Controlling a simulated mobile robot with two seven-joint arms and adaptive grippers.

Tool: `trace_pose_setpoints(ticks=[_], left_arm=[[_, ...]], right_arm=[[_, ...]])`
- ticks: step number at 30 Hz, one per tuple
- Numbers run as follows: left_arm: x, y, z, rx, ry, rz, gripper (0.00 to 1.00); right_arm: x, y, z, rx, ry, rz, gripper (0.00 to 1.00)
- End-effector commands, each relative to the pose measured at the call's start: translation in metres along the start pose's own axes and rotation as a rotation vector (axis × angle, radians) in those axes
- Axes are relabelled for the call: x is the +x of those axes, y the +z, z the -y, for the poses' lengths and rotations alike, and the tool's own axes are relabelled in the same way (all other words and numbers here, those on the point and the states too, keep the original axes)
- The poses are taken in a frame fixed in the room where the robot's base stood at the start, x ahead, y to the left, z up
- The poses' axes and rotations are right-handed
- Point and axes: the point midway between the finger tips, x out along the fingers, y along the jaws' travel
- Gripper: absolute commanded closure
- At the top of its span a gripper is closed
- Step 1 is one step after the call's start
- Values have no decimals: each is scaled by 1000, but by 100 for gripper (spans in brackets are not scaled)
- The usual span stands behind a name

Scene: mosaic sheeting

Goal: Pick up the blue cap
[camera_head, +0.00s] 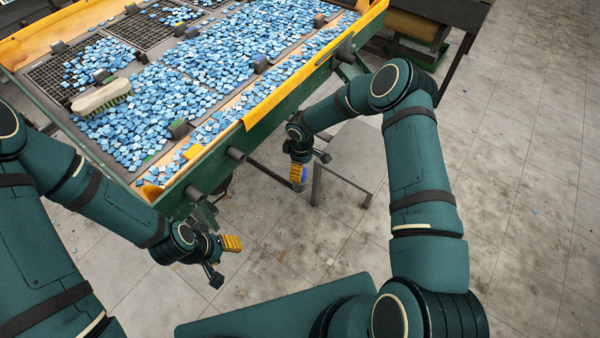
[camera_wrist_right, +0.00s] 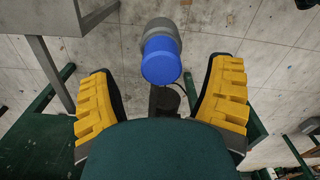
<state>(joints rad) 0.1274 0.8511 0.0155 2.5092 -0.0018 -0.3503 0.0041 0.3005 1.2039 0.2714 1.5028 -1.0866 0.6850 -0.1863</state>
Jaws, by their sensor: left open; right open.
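The blue cap (camera_wrist_right: 161,60) shows in the right wrist view, on the end of a grey cylindrical stub. My right gripper (camera_wrist_right: 162,78) is open, with one yellow ribbed finger on each side of the cap and clear gaps between. I cannot tell how far the cap is in depth. My left gripper (camera_head: 227,249) is open and empty, low in front of the table's near corner.
The green-framed table (camera_head: 284,103) holds many loose blue mosaic tiles (camera_head: 190,90), dark grid sheets (camera_head: 139,31) and a brush (camera_head: 102,97). Grey stubs (camera_head: 235,155) stick out from its side. A grey low stand (camera_head: 350,160) is behind my right gripper. Open floor lies right.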

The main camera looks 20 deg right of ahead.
Motion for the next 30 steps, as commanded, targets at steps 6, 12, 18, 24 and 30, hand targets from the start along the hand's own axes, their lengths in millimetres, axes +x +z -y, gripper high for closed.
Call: trace_pose_setpoints(ticks=[6, 12, 18, 24, 30], left_arm=[[8, -1, 3, 1, 0, -4, 53], [9, -1, 3, 1, 0, -5, 53], [9, -1, 3, 1, 0, -5, 53], [9, -1, 3, 1, 0, -5, 53], [9, -1, 3, 1, 0, -5, 53]], right_arm=[[34, -4, 2, 1, -2, 2, 20], [44, -4, 2, 0, 0, 1, 20], [43, -4, 1, 0, 0, 1, 27], [43, -4, 2, 0, -1, 1, 82], [43, -4, 2, 0, -1, 1, 83]])
